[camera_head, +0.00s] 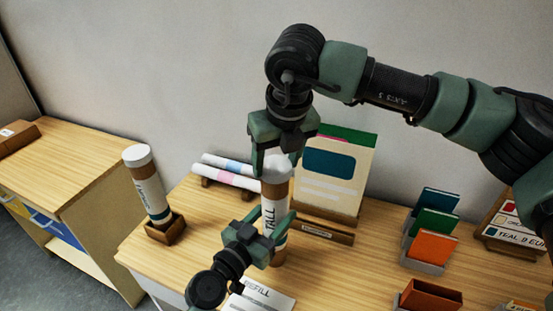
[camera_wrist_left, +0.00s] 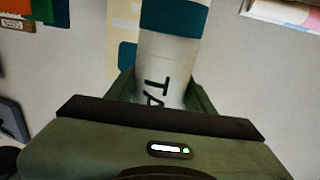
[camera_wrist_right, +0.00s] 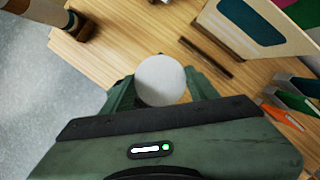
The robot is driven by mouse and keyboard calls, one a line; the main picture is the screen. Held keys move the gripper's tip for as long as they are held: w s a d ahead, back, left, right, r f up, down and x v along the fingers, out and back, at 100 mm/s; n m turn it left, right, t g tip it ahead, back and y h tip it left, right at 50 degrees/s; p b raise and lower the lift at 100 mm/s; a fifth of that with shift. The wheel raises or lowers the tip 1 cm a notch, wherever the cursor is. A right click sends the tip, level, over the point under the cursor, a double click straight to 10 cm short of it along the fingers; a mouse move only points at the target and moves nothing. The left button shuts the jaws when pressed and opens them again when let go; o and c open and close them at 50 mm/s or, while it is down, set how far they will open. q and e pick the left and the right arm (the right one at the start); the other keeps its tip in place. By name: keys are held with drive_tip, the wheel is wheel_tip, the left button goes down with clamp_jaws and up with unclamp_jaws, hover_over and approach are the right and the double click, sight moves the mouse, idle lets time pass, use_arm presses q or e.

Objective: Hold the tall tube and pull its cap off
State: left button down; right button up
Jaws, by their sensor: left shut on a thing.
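The tall tube (camera_head: 274,197) stands upright on the table, white and brown with the letters "TALL" on it. Its lettered white side and a teal band show in the left wrist view (camera_wrist_left: 168,55). My left gripper (camera_head: 268,222) is shut on the tube's body from the near side. The tube's white cap (camera_head: 275,166) is on its top and shows as a white disc in the right wrist view (camera_wrist_right: 161,80). My right gripper (camera_head: 276,163) points down from above, its open fingers on either side of the cap. The tube's lower part is partly hidden by my left gripper.
Another capped tube (camera_head: 150,188) leans in a wooden holder (camera_head: 166,230) at the table's left. Rolled papers (camera_head: 230,172) and an upright board (camera_head: 338,175) stand behind. A "REFILL" card (camera_head: 262,296) lies in front. Coloured cards (camera_head: 432,237) stand to the right.

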sight(276, 165)
use_arm(q)
drive_tip(key=shift+f, duration=0.25)
use_arm(e)
drive_tip(key=c, duration=0.4)
drive_tip(key=shift+o, duration=0.2)
drive_tip(key=shift+r, duration=0.15)
drive_tip(key=shift+r, duration=0.95)
drive_tip(key=shift+r, duration=0.1)
drive_tip(key=shift+r, duration=1.9)
use_arm(q)
drive_tip(key=shift+c, duration=2.4)
unclamp_jaws()
use_arm(e)
drive_tip(key=shift+w, duration=0.1)
use_arm(q)
drive_tip(key=shift+r, duration=0.1)
